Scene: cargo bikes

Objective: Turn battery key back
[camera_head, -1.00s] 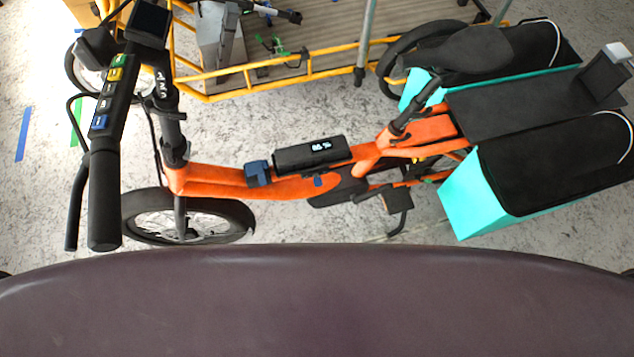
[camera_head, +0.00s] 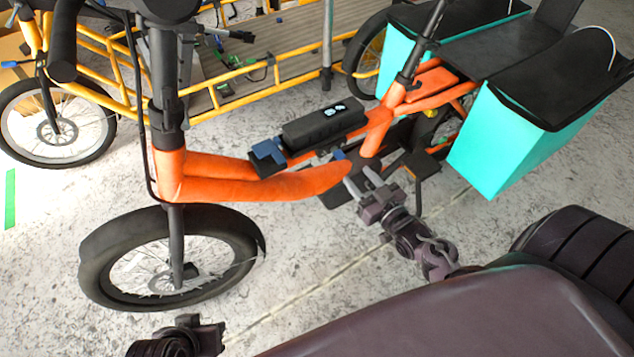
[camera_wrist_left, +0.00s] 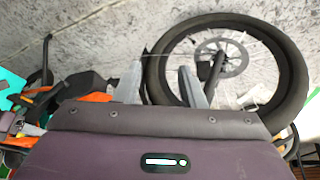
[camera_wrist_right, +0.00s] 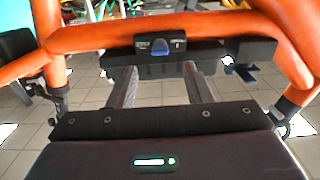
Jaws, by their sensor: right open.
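The orange bike (camera_head: 240,183) carries a black battery (camera_head: 325,124) with a small lit display. A small blue key (camera_head: 338,154) sits low on the frame below the battery. In the right wrist view the blue key (camera_wrist_right: 161,45) sits in a black lock plate between two white labels, ahead of the fingers. My right gripper (camera_head: 361,179) is open and empty, its fingertips below and a little right of the key, apart from it. My left gripper (camera_wrist_left: 160,80) is open and empty, facing the floor near the front wheel.
A blue block (camera_head: 268,150) sits at the battery's front end. The front wheel (camera_head: 170,262) stands at left, teal panniers (camera_head: 510,140) at right. A yellow cargo bike (camera_head: 240,75) stands behind. The floor in front of the orange bike is clear.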

